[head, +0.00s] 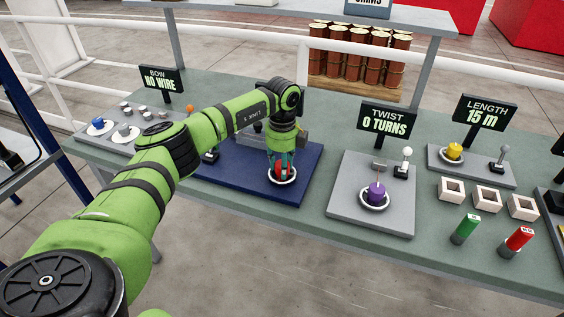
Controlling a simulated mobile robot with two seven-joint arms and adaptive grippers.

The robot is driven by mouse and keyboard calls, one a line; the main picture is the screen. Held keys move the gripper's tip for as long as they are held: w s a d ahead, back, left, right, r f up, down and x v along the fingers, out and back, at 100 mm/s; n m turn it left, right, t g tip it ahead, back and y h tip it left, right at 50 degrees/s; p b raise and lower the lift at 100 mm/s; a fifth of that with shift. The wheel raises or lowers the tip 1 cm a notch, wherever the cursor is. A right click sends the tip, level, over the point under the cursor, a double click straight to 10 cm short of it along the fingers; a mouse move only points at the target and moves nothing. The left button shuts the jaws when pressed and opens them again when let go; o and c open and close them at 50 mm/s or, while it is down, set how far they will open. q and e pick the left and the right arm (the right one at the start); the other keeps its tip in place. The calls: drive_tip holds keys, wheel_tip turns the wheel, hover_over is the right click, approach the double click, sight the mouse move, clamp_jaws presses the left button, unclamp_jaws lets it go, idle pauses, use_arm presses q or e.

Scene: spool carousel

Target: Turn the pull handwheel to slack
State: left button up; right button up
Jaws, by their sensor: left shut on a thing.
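A red handwheel (279,174) stands in a white ring on a dark blue base plate (228,181) near the middle of the table. I take it for the pull handwheel, but no pull label or reading is visible. My left gripper (281,162) points straight down over it and is shut on it, hiding most of it. The forearm and wrist cover much of the blue plate behind. My right gripper is not in view.
To the right are the twist station with a purple knob (377,193) and the length station with a yellow knob (454,150). The bow station's blue knob (99,123) is at left. Green (465,228) and red (516,240) cylinders stand at front right.

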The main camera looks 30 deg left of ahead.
use_arm(q)
drive_tip(key=shift+s+d+f+n, duration=0.15)
drive_tip(key=shift+d+f+n, duration=0.05)
drive_tip(key=shift+n, duration=0.3)
drive_tip(key=o, duration=1.2)
drive_tip(key=shift+c, duration=0.2)
drive_tip(key=shift+r, duration=0.1)
drive_tip(key=shift+a+r, duration=0.1)
drive_tip(key=shift+r, duration=0.15)
wheel_tip(320, 180, up, 12)
drive_tip(key=shift+f, duration=0.2)
